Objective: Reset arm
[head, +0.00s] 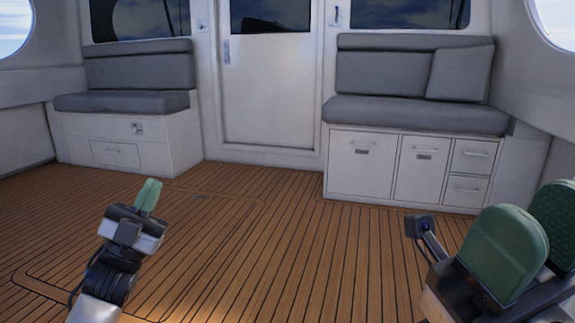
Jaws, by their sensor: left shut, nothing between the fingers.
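My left gripper (148,195) has green fingers pressed together, shut and empty, above the wooden deck at the lower left. My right gripper (537,232) is large and close at the right edge, partly cut off by the frame. Its two green fingers stand apart, and the textured face of the farther one shows. Nothing is seen between them. My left arm hides part of the hatch.
A grey cushioned bench (122,103) stands at the back left. Another bench (415,116) at the back right sits on white cabinets (362,165) with drawers. A white door (270,95) is shut between them. The deck in the middle is clear.

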